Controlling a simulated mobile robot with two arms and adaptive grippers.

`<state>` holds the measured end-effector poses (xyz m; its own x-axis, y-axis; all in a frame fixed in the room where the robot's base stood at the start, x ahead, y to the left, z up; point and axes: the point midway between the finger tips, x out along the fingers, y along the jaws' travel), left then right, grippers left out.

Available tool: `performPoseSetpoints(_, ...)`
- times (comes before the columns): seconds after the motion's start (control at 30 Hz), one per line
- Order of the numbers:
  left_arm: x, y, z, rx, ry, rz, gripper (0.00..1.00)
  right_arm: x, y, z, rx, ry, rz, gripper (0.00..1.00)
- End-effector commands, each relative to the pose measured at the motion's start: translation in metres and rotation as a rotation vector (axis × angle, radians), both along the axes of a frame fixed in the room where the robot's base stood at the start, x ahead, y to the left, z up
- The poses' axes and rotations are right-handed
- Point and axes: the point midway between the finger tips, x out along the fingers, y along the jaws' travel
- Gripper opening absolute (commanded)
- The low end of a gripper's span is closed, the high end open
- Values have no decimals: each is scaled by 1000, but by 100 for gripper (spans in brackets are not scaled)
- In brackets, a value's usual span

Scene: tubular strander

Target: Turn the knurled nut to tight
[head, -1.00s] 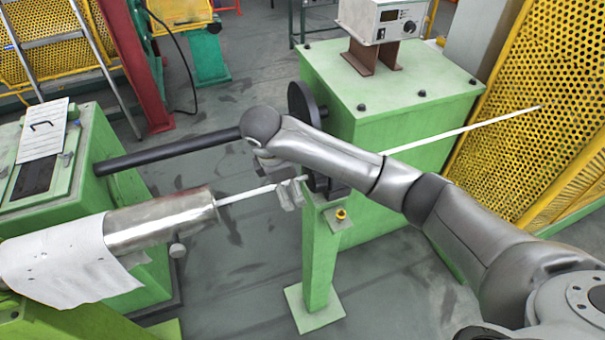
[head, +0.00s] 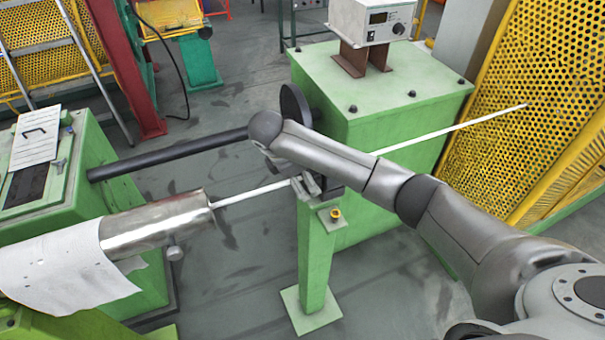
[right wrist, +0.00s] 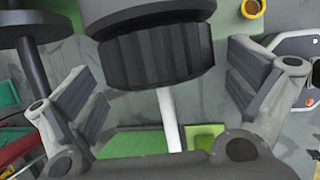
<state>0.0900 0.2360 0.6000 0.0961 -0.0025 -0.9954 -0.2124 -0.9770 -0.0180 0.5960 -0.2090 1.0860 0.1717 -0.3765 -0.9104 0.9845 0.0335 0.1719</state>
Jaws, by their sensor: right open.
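The knurled nut (right wrist: 157,55) is a dark ribbed cylinder at the top middle of the right wrist view, on a dark round holder. A white rod (right wrist: 170,120) runs out from below it. My right gripper (right wrist: 163,78) is open, one finger on each side of the nut, with visible gaps on both sides. In the head view my right gripper (head: 307,186) is at the top of the green post (head: 314,260), by the dark holder. The nut is mostly hidden there by my arm and gripper. My left gripper is not in view.
The white rod (head: 250,192) crosses from a metal tube (head: 155,226) past the post to the yellow mesh guard (head: 525,120). A yellow ring-shaped fitting (head: 336,213) sits on the post's side bracket. A green cabinet (head: 400,90) bears a control box (head: 372,20). A dark bar (head: 165,153) runs behind.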

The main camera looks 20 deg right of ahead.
Motion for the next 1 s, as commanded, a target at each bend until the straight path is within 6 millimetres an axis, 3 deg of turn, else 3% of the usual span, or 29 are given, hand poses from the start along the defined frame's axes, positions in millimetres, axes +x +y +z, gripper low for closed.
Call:
performPoseSetpoints(0.43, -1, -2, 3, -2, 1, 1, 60, 2, -5, -11, -1, -1, 0, 99)
performPoseSetpoints(0.77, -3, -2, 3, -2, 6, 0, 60, 2, -5, -10, -1, -1, 0, 56)
performPoseSetpoints(1.0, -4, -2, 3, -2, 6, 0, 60, 1, -5, -11, -1, -22, 0, 56)
